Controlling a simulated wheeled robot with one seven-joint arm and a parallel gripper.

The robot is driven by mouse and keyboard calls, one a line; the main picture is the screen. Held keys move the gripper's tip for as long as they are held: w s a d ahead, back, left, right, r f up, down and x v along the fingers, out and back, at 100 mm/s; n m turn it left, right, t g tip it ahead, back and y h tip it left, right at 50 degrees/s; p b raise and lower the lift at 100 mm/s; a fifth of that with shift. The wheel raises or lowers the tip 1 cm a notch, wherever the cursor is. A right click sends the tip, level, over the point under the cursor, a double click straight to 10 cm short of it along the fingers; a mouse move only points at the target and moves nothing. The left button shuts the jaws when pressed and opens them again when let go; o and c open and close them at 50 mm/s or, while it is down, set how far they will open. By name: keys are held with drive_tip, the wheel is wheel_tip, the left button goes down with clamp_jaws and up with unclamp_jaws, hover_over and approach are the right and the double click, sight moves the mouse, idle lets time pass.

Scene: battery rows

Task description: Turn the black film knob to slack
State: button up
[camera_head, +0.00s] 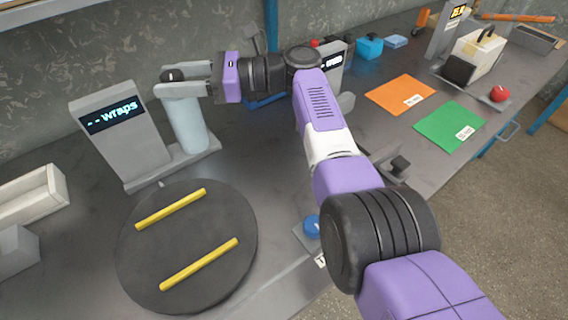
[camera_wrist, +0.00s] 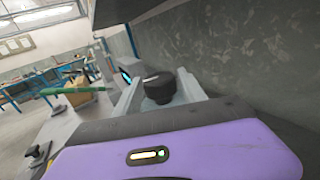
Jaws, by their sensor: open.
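The black film knob (camera_head: 174,75) sits on top of an upright pale film roll (camera_head: 187,122) beside the grey display unit reading "-- wraps" (camera_head: 112,118). My gripper (camera_head: 172,82) is at the height of the knob, with its fingers reaching left on either side of it. In the wrist view the black knob (camera_wrist: 159,86) has a white mark on its top and stands between my two open fingers (camera_wrist: 158,92). I cannot tell whether either finger touches it.
A round dark turntable (camera_head: 188,240) with two yellow bars lies in front of the film stand. A blue button (camera_head: 312,225) is right of it, near my arm. Orange (camera_head: 399,94) and green (camera_head: 449,126) mats lie farther right. A wall runs close behind the bench.

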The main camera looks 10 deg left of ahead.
drive_tip(key=shift+s+r+m+t+y+p, duration=0.15)
drive_tip(key=shift+m+t+p, duration=0.65)
drive_tip(key=shift+p, duration=1.85)
drive_tip(key=shift+w+r+m+t+y+p, duration=0.15)
drive_tip(key=shift+m+t+p, duration=0.3)
drive_tip(key=shift+t+p, duration=1.45)
drive_tip(key=shift+s+m+t+y+p, duration=0.15)
drive_tip(key=shift+m+p, duration=0.5)
drive_tip(key=shift+p, duration=2.75)
drive_tip(key=shift+m+t+p, duration=0.4)
drive_tip(key=shift+t+p, duration=0.25)
drive_tip(key=shift+p, duration=0.4)
drive_tip(key=m+t+p, duration=0.1)
drive_tip(key=t+p, duration=0.1)
drive_tip(key=p, duration=0.1)
drive_tip(key=m+t+h+p, duration=0.1)
drive_tip(key=m+t+p, duration=0.1)
drive_tip(key=t, duration=0.1)
drive_tip(key=shift+f+p, duration=0.15)
drive_tip(key=shift+p, duration=0.2)
drive_tip(key=m+t, duration=0.1)
drive_tip(key=m+t+h, duration=0.2)
drive_tip(key=shift+f+t, duration=0.25)
drive_tip(key=shift+t, duration=0.15)
drive_tip(key=shift+m+t+h+b, duration=0.9)
drive_tip(key=shift+t+b, duration=0.1)
drive_tip(key=shift+t, duration=0.4)
drive_tip(key=shift+a+m+t+h+b, duration=0.1)
drive_tip(key=shift+m+t+h+b, duration=0.4)
drive_tip(key=shift+m+h+b, duration=0.4)
